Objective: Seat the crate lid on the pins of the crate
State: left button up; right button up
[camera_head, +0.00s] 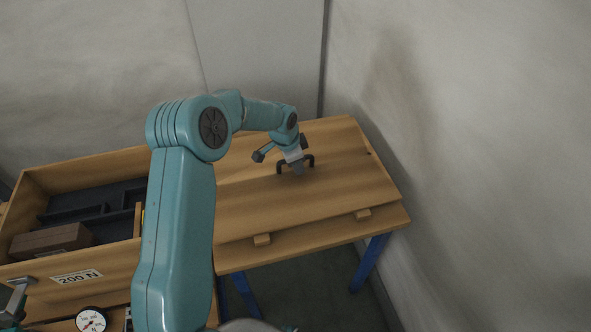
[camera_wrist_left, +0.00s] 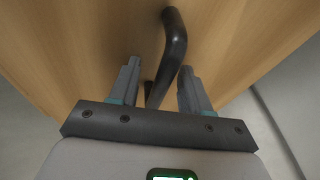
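The crate lid (camera_head: 355,190) is a flat wooden board with a black bar handle (camera_head: 310,160). It lies on the wooden table to the right of the crate. The open wooden crate (camera_head: 110,262) stands at the left, partly hidden behind my arm; I cannot make out its pins. My left gripper (camera_head: 295,164) is at the lid's handle. In the left wrist view, the left gripper's fingers (camera_wrist_left: 156,90) are apart, with the handle (camera_wrist_left: 174,40) running between them and a gap on each side. My right gripper is not clearly in view.
The crate has dark compartments (camera_head: 75,213) and a brown block (camera_head: 50,240) inside. A round dial (camera_head: 91,320) sits in front of it. A grey wall (camera_head: 470,150) rises close on the right.

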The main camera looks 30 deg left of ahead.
pick_arm(q)
grip_shut()
jog(key=shift+r, duration=0.1)
